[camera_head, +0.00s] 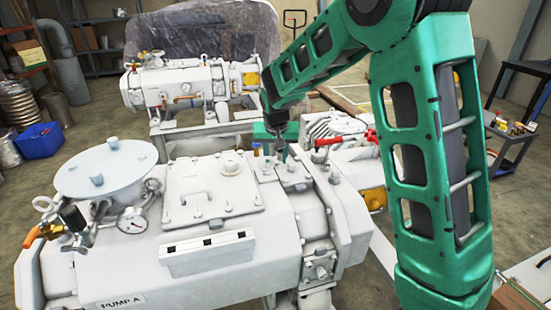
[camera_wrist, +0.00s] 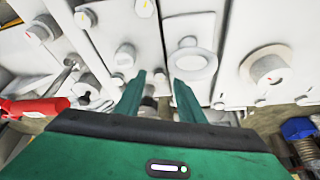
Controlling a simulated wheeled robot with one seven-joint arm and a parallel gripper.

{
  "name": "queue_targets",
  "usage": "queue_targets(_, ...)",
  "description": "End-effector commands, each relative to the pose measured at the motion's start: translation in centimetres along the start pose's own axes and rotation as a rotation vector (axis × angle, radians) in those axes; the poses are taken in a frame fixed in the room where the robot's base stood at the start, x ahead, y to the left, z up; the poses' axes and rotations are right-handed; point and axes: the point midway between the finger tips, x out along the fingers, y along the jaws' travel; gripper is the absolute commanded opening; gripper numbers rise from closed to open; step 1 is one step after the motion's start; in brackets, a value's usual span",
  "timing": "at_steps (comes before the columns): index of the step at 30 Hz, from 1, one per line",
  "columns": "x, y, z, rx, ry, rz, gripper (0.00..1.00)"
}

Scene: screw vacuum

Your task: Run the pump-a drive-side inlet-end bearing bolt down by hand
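Pump A (camera_head: 115,297) is the large white pump in front, with its name on its side. In the wrist view the two green fingers of my gripper (camera_wrist: 157,88) point at the white housing and stand apart. A small grey bolt (camera_wrist: 149,100) shows in the gap between them, nearer the left finger. I see no clear grip on it; contact is too small to tell.
A red-handled valve (camera_wrist: 32,107) is left of my gripper in the wrist view; a red handle (camera_head: 328,142) also shows in the head view. A second white pump (camera_head: 190,87) stands behind.

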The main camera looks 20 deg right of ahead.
Motion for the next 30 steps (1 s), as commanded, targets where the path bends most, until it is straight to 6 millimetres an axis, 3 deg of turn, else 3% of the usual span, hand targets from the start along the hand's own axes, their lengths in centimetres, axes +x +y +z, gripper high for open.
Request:
queue_targets(10, 0.47, 0.02, -0.02, 0.001, 0.001, 0.0, 0.35)
queue_targets(11, 0.47, 0.02, -0.03, 0.001, 0.001, 0.0, 0.33)
queue_targets(15, 0.45, 0.02, -0.03, 0.001, 0.001, 0.0, 0.0)
queue_targets(30, 0.45, -0.14, -0.08, 0.088, 0.002, 0.036, 0.0)
